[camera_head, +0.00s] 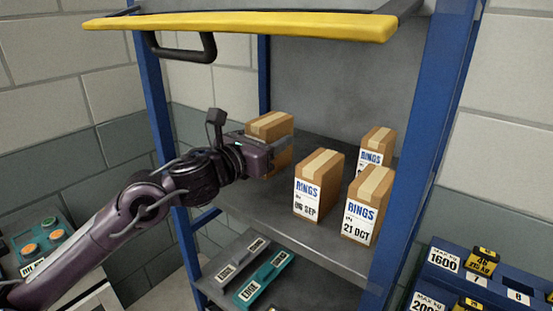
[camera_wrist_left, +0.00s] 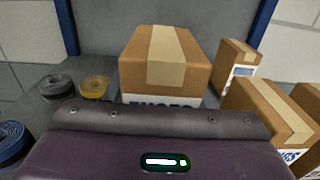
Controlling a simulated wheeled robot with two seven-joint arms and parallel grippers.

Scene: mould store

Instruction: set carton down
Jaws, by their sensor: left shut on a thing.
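My left gripper (camera_head: 279,150) reaches in from the left over the shelf (camera_head: 270,208) and is shut on a brown carton (camera_head: 268,124) with a pale tape strip. In the left wrist view the held carton (camera_wrist_left: 190,75) is upright, straight ahead. The gripper body (camera_wrist_left: 160,145) hides the lower part of its white label, and the fingers do not show there. I cannot tell whether the carton's base touches the shelf. My right gripper is not in view.
Three RINGS cartons stand to the right: "SEP" (camera_head: 320,180), "21 OCT" (camera_head: 368,203) and one behind (camera_head: 377,146). Black (camera_wrist_left: 57,86), yellow (camera_wrist_left: 96,88) and blue (camera_wrist_left: 12,142) rolls lie left in the wrist view. Blue posts (camera_head: 410,150) and a yellow-edged panel (camera_head: 240,24) frame the shelf.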

